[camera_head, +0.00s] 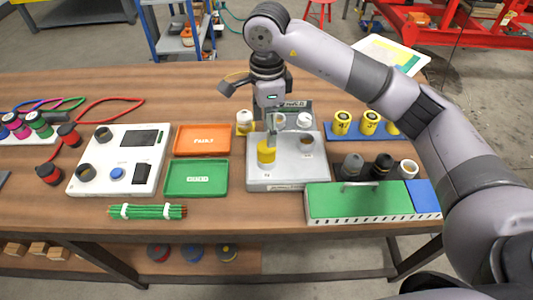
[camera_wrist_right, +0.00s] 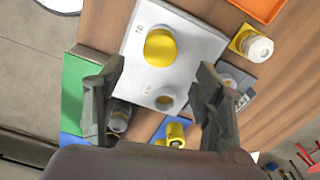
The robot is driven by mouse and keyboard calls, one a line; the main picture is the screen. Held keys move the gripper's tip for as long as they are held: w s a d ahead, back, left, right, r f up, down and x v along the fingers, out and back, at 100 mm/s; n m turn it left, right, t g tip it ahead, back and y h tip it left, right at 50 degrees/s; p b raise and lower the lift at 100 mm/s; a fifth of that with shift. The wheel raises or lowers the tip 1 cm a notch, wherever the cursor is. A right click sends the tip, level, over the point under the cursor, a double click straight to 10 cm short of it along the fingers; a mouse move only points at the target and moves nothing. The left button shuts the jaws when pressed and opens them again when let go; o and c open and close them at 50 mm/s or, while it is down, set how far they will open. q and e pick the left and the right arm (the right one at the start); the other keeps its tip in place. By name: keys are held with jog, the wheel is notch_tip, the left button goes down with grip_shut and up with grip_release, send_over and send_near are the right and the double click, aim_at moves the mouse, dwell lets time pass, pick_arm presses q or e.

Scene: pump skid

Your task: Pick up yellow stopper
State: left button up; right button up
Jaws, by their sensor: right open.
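The yellow stopper (camera_head: 266,153) stands upright at the left front of a grey test plate (camera_head: 285,182). In the right wrist view the yellow stopper (camera_wrist_right: 160,47) shows as a round yellow top, ahead of the fingertips and between their lines. My right gripper (camera_head: 272,126) points down over the plate, just behind and above the stopper. In the right wrist view the right gripper (camera_wrist_right: 161,66) is open with nothing between its fingers. My left gripper is not in view.
A white-and-yellow fitting (camera_head: 245,121) stands behind the plate. Yellow numbered cylinders (camera_head: 369,121) stand in a blue rack to the right. A green block with a handle (camera_head: 328,203) lies front right. Orange (camera_head: 202,140) and green (camera_head: 196,178) trays lie left.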

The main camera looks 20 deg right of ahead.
aim_at(268, 149)
notch_tip(268, 149, down, 3)
jog(key=shift+f, duration=0.1)
notch_tip(268, 149, down, 5)
jog(key=shift+d+r+p, duration=0.1)
jog(key=shift+p, duration=1)
jog(key=shift+f, duration=0.35)
jog(key=shift+c, duration=0.4)
jog(key=c, duration=1.3)
jog(key=shift+r, duration=0.1)
notch_tip(268, 149, up, 20)
jog(key=b, duration=0.2)
